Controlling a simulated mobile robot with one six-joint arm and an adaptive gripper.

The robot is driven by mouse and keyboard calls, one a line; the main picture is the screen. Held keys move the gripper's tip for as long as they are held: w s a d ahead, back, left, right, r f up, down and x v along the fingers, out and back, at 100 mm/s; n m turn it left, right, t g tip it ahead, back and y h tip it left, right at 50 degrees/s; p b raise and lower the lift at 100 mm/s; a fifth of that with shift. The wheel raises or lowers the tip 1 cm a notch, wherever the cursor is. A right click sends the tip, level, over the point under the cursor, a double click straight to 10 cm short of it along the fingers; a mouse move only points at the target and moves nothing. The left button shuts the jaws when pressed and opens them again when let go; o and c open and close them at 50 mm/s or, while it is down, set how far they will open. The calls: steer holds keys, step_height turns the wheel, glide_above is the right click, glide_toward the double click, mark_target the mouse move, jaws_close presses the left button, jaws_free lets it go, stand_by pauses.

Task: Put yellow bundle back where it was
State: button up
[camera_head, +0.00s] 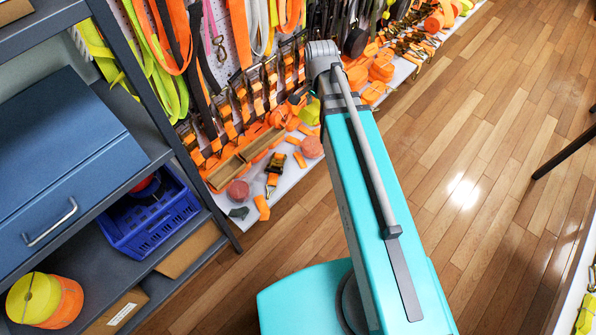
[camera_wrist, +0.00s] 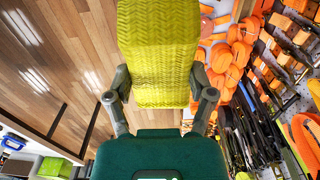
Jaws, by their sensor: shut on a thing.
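The yellow bundle (camera_wrist: 160,62) is a yellow-green block of woven strap. In the wrist view it fills the space between the two fingers of my gripper (camera_wrist: 160,86), which is shut on it. The bundle's far end runs out of the top of the wrist view. In the head view my arm hides the gripper. A small yellow-green patch (camera_head: 310,112) shows just left of my arm there, by the strap wall; I cannot tell whether it is the held bundle.
Hanging straps (camera_head: 180,50) and orange strap rolls line the wall above a white ledge (camera_head: 287,183). The ledge holds red rolls (camera_head: 238,191) and loose pieces. A shelf with a blue toolbox (camera_head: 60,150) and blue crate (camera_head: 150,222) stands left.

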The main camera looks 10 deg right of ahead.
steer(key=w+a+f+b, duration=0.1)
steer(key=w+f+b, duration=0.1)
steer(key=f+b, duration=1.6)
steer(key=w+a+f+b, duration=0.1)
steer(key=w+f+b, duration=0.2)
steer(key=f+b, duration=1.5)
steer(key=w+a+f+b, duration=0.2)
steer(key=w+f+b, duration=0.1)
steer(key=f+b, duration=1.5)
steer(key=shift+f+b, duration=0.4)
steer(key=shift+f, duration=0.1)
steer(key=w+f+b, duration=0.2)
steer(key=w, duration=0.2)
steer(key=w+d+f+b, duration=0.1)
steer(key=w+f+b, duration=0.2)
steer(key=w, duration=0.1)
steer(key=w+f+b, duration=0.3)
steer(key=w, duration=0.1)
steer(key=shift+d, duration=0.4)
steer(key=shift+w+f+b, duration=0.45)
steer(key=shift+w+f, duration=0.05)
steer(key=shift+w+d+f+b, duration=0.1)
steer(key=shift+w+f+b, duration=0.2)
steer(key=shift+f+b, duration=0.15)
steer(key=shift+w+f+b, duration=0.15)
steer(key=shift+f+b, duration=0.15)
steer(key=shift+b, duration=0.05)
steer(key=shift+f+b, duration=1.25)
